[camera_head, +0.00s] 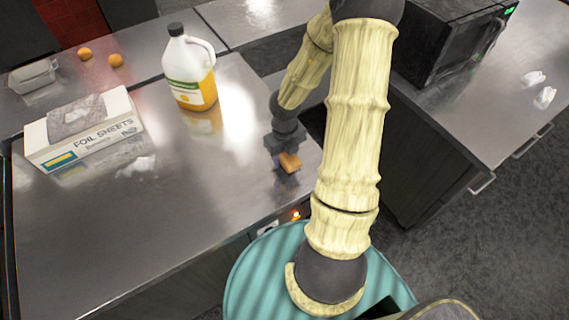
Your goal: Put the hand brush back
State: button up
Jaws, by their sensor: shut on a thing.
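The hand brush (290,163) shows as a small tan-brown block at the end of my arm. My gripper (280,150) is shut on it, over the right part of the steel counter (190,215) close to its right edge. The gripper's fingers are dark and small in this view. I cannot tell whether the brush touches the counter or hangs just above it. The brush's far side and bristles are hidden by the gripper.
A jug (190,80) with orange liquid stands behind my gripper. A microwave (447,40) stands at the back right. The counter's front middle is clear.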

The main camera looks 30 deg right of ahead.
aim_at(285, 163)
jog(key=shift+r, duration=0.1)
jog(key=shift+f+b, duration=0.7)
jog(key=shift+f, duration=1.3)
jog(key=shift+s+r, duration=0.1)
jog(key=o, duration=1.1)
